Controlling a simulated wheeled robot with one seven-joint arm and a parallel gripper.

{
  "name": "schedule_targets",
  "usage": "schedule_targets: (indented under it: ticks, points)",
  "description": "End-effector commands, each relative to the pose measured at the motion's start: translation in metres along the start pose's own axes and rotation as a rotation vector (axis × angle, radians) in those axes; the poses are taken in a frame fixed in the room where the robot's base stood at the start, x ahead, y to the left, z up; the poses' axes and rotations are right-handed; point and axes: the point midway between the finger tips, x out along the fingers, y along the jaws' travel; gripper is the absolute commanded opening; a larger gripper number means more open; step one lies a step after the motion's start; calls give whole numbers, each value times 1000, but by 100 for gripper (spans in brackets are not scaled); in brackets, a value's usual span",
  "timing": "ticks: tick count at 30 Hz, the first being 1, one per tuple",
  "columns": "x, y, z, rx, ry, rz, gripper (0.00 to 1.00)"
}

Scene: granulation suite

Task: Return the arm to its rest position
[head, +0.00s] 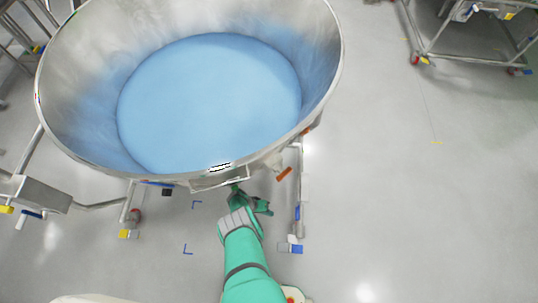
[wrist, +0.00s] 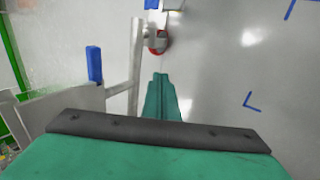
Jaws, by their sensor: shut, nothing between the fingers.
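My green arm (head: 247,262) reaches forward from the bottom of the head view. My gripper (head: 252,203) is just below the near rim of a large steel bowl (head: 75,75) holding blue powder (head: 210,95). In the wrist view my gripper (wrist: 161,82) shows as green fingers, shut and with nothing between them. I cannot tell how far the gripper is from the bowl's wall or frame.
The bowl stands on a wheeled steel frame (head: 299,190), with a caster (wrist: 157,42) near the fingers in the wrist view. Another wheeled steel frame (head: 470,58) stands at the upper right. The floor (head: 420,200) on the right is clear, with blue corner marks (head: 187,250) on the left.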

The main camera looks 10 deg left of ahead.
Motion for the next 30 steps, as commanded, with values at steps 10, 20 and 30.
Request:
schedule_targets:
  ticks: [10, 20, 30]
  points:
    - [26, -43, 43, -5, 54, -171, 0]
    - [20, -78, 102, 32, 203, -419, 0]
    - [-34, -57, 148, 115, 415, -586, 0]
